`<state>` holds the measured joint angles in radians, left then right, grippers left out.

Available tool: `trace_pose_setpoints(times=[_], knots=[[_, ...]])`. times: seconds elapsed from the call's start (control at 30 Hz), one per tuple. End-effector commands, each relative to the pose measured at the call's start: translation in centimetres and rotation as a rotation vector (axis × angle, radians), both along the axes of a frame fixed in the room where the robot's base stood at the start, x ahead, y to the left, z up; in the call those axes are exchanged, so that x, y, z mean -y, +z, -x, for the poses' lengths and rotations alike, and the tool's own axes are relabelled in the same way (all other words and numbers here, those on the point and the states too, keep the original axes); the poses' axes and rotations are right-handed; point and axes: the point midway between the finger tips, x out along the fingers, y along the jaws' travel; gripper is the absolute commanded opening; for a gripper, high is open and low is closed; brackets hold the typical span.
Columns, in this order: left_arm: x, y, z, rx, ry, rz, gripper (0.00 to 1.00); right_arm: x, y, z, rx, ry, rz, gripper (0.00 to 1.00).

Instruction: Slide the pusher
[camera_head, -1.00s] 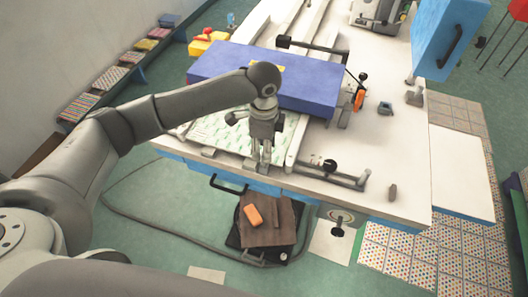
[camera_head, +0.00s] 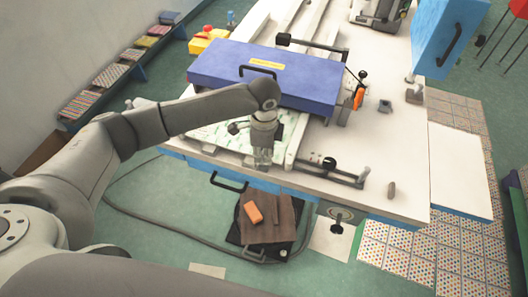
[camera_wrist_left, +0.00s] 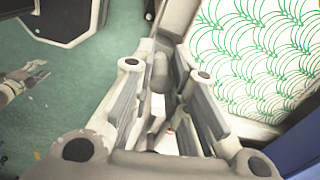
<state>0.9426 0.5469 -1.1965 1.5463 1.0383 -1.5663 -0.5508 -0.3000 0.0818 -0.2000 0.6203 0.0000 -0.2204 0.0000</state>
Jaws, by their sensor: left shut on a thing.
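My left gripper (camera_head: 262,160) is over the front edge of the worktable, beside the white sheet with a green scalloped pattern (camera_head: 212,137). In the left wrist view, its fingers (camera_wrist_left: 165,105) are closed around a small grey upright part (camera_wrist_left: 160,72), which I take to be the pusher. The fingers and wrist hide most of this part, and the head view does not show it clearly. The patterned sheet (camera_wrist_left: 255,55) lies right of the fingers in the wrist view. A grey gripper-like shape (camera_wrist_left: 28,77), probably my right gripper, shows small at the left there.
A blue block (camera_head: 210,68) with a black handle lies behind the gripper. A rail with a black knob (camera_head: 330,164) is to its right along the front edge. Below stands a brown-topped step (camera_head: 272,215) with an orange item (camera_head: 253,212).

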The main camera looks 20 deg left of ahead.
Motion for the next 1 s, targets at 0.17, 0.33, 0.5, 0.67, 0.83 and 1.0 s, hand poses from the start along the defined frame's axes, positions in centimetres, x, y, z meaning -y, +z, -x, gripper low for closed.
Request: trace_pose_setpoints(times=[0.17,0.33,0.5,0.67,0.83,1.0], knots=[[0.0,0.0,0.0,0.0,0.0,-0.001,0.0,-0.1,0.0,0.0,0.0,-0.001,-0.001,0.4],[0.0,0.0,-1.1,0.002,0.002,-0.001,0.0,-0.2,-0.3,0.0,0.001,-0.002,-0.002,0.4],[0.1,0.0,-3.2,0.003,0.004,0.0,0.0,-0.3,-0.6,0.0,0.0,-0.002,-0.004,0.4],[0.1,0.1,-4.1,0.005,0.003,0.0,0.0,-0.3,-0.7,0.0,0.0,-0.002,-0.004,0.4],[0.1,0.2,-4.2,0.006,0.002,0.001,0.0,-0.3,-0.7,0.0,0.0,-0.002,-0.004,0.4],[0.1,0.2,-4.1,0.006,0.002,0.001,0.24,-0.3,-0.7,0.0,0.0,-0.002,-0.003,0.4]])
